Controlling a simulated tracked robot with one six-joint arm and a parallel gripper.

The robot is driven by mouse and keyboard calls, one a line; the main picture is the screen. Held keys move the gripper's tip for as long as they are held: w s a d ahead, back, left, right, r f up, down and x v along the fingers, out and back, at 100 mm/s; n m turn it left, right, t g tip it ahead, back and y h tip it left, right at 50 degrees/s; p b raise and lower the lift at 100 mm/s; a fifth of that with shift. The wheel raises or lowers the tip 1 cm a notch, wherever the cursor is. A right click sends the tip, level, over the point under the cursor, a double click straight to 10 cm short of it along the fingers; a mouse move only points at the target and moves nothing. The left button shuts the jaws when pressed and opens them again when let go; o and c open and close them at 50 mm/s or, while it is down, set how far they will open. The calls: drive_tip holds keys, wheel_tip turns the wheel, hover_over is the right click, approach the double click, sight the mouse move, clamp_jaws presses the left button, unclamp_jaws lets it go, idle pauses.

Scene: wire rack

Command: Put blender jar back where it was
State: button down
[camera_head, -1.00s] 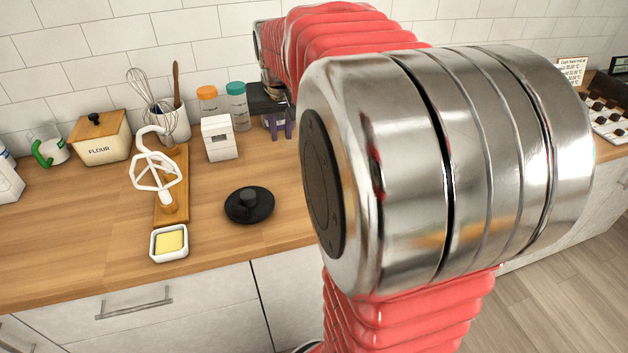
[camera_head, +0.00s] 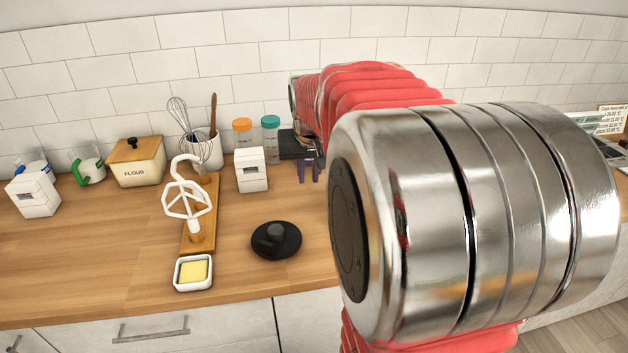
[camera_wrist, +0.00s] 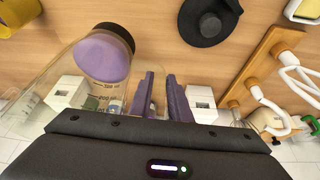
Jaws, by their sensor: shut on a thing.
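The blender jar (camera_wrist: 70,72) is clear, with measuring marks, a dark rim and purple contents, and lies tilted across the left of the wrist view. My gripper (camera_wrist: 165,98) has purple fingers just right of the jar and is shut on it; the exact contact is hard to see. In the head view my gripper (camera_head: 310,169) shows beyond my red and metal arm, above the back of the counter. The jar is not clear there, hidden by my arm. A black round lid with a knob (camera_head: 276,240) lies on the counter and also shows in the wrist view (camera_wrist: 210,20).
On the wooden counter (camera_head: 100,255) stand a white box (camera_head: 251,170), two capped jars, a whisk crock, a flour box (camera_head: 137,162), a beater on a wooden board (camera_head: 187,236) and a butter dish (camera_head: 193,273). Clear counter lies left of the board.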

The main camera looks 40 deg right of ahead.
drive_tip(key=shift+f, duration=1.7)
drive_tip(key=shift+f, duration=1.9)
drive_tip(key=c, duration=1.6)
unclamp_jaws()
drive_tip(key=shift+f, duration=0.15)
drive_tip(key=shift+c, duration=0.2)
approach(309, 184)
drive_tip(key=shift+s+a+f, duration=0.15)
drive_tip(key=shift+f, duration=0.45)
drive_tip(key=shift+s+a+f, duration=0.15)
drive_tip(key=shift+f, duration=0.4)
